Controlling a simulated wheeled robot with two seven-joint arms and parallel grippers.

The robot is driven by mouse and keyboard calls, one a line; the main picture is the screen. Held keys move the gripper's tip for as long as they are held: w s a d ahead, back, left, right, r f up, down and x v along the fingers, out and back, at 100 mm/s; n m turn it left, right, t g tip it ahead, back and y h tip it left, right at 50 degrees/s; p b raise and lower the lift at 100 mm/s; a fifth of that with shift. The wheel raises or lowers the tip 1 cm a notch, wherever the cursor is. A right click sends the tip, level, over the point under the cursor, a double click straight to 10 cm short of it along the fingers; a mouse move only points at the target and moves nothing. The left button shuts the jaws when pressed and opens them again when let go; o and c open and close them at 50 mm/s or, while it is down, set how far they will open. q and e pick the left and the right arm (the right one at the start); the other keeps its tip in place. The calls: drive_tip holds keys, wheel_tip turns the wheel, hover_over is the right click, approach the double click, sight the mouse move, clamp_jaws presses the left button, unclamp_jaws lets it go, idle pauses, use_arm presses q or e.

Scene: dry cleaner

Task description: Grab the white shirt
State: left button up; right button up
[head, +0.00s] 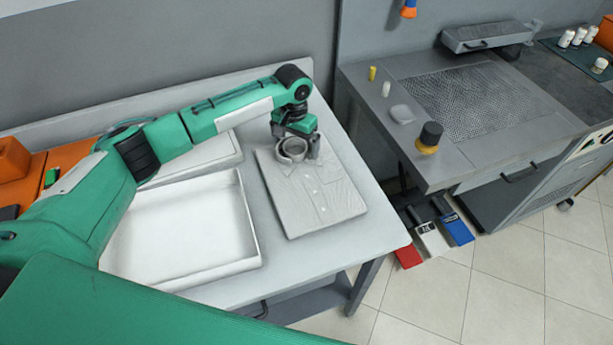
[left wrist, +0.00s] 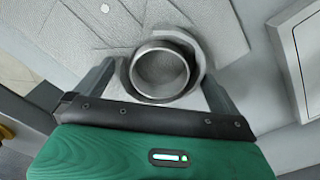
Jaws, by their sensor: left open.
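The folded white shirt (head: 315,195), with a row of buttons and a round standing collar, lies flat on the table, just right of the white trays. Its collar also shows in the left wrist view (left wrist: 160,73), with part of the folded body above it. My left gripper (head: 296,146) points down over the collar end of the shirt. In the left wrist view its two open fingers (left wrist: 158,82) stand on either side of the collar, and I cannot tell whether they touch it. My right gripper is not in view.
A large empty white tray (head: 185,235) fills the table's left part, with another white tray (head: 205,155) behind it. The grey table (head: 365,240) is bare at its front right. A grey workbench (head: 450,165) with small items stands across a gap to the right.

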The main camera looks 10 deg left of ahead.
use_arm(q)
drive_tip(key=c, duration=1.6)
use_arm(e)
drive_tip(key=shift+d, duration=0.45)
use_arm(q)
drive_tip(key=shift+r, duration=0.1)
